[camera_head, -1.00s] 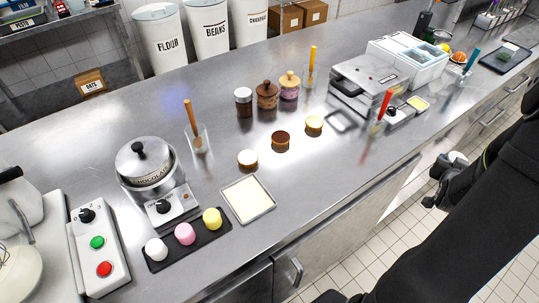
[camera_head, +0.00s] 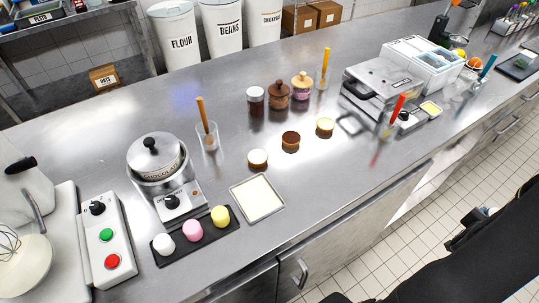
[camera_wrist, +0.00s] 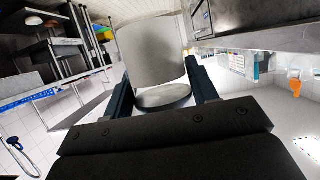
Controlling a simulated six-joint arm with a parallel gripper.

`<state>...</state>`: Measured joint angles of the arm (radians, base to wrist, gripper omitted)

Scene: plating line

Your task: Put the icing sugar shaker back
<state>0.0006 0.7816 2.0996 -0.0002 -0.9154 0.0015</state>
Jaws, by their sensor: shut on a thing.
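In the wrist view, my gripper (camera_wrist: 158,68) is shut on a pale grey-white cylinder, which I take to be the icing sugar shaker (camera_wrist: 152,45). One finger lies on each side of it, and a round metallic end faces the wrist. It is held over the tiled floor, clear of any surface. No label on it shows. In the head view, my black arm fills the lower right, beyond the counter's front edge, and the shaker cannot be made out there.
The steel counter (camera_head: 330,190) has cupcakes, small jars (camera_head: 278,95), a cream-coloured tray (camera_head: 257,198), a chocolate pot (camera_head: 155,165) and a black tray of coloured pieces (camera_head: 196,240). A waffle-iron-like machine (camera_head: 380,85) and a white box (camera_head: 425,62) stand at the right. The front strip is mostly clear.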

